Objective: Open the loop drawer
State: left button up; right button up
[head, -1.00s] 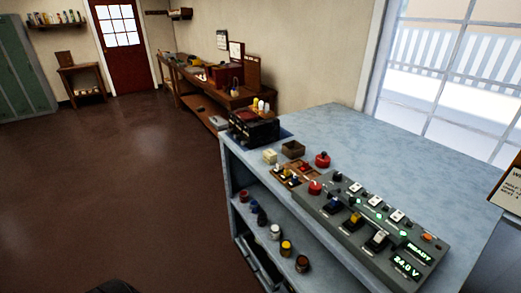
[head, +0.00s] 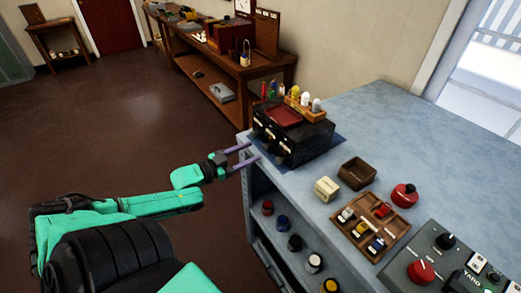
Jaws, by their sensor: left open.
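A small black drawer cabinet (head: 312,146) stands at the far left corner of the blue-grey counter. Its front faces left toward my gripper and carries several small drawers with pale marks; these are too small to read, so I cannot tell which is the loop drawer. No drawer visibly stands out from the front. My left gripper (head: 254,152) is open, its two purple fingers apart and pointing at the cabinet front, close to its left side. I cannot tell whether they touch a handle. Nothing shows between the fingers. My right gripper is not in view.
On the counter (head: 380,110) stand a brown box (head: 357,173), a cream block (head: 326,189), a wooden tray (head: 391,238) of small parts, a red knob (head: 404,195) and a grey control panel (head: 425,243). Jars line the shelf below. A bottle rack (head: 312,112) sits on or behind the cabinet.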

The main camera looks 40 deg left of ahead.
aim_at(264, 147)
pick_arm(q)
jog(key=x, duration=0.2)
jog(key=b+x, duration=0.1)
jog(key=x, duration=0.1)
jog(key=shift+d+r, duration=0.15)
jog(key=shift+d, duration=0.3)
jog(key=shift+w+a, duration=0.1)
jog(key=shift+w, duration=0.2)
jog(key=shift+w+a, duration=0.1)
grip_shut()
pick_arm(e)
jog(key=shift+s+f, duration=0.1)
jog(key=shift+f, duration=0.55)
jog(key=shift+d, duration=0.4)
